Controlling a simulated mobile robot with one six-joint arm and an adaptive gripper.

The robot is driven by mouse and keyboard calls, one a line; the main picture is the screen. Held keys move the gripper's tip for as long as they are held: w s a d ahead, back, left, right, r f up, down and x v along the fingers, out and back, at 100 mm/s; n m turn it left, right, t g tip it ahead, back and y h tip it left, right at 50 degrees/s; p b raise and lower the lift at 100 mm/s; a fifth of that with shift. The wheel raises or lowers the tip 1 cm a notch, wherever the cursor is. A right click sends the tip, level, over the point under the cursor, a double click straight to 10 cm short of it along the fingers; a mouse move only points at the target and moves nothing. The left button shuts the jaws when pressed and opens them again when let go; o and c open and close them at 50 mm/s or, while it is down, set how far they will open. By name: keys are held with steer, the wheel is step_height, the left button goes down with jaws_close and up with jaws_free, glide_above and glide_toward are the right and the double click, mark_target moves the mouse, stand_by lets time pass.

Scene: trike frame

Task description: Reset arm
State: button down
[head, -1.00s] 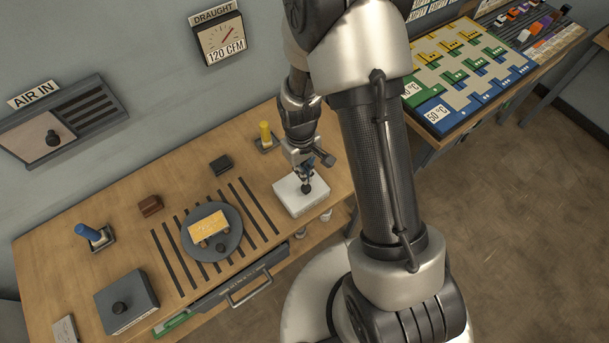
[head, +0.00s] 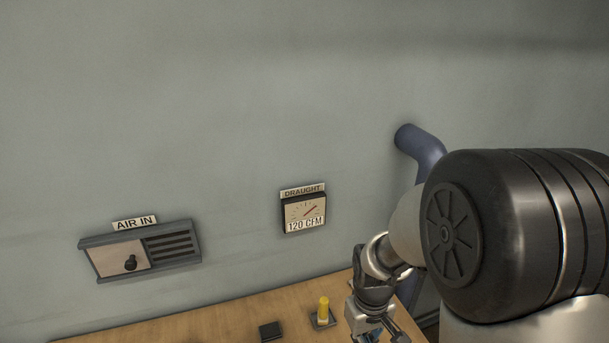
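My arm fills the right side of the head view, with a large dark ribbed joint closest to the camera. My gripper (head: 376,325) shows at the bottom edge, at the right end of the wooden bench (head: 215,322). Its fingertips are cut off by the frame, so I cannot tell whether it is open or shut, or whether it holds anything. A yellow peg (head: 323,309) stands upright on its dark base just left of the gripper.
A small black block (head: 270,331) lies on the bench. On the wall are the AIR IN vent panel (head: 118,259) with a dark knob and the DRAUGHT gauge (head: 304,213) reading 120 CFM. A blue pipe (head: 422,148) rises behind my arm. The upper wall is bare.

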steer(key=s+r+m+t+b, duration=0.3)
steer(key=s+r+b, duration=0.3)
steer(key=s+r, duration=0.7)
steer(key=shift+s+d+r+t+b, duration=0.35)
steer(key=shift+s+t, duration=0.45)
steer(key=shift+s, duration=0.95)
steer(key=shift+f, duration=0.1)
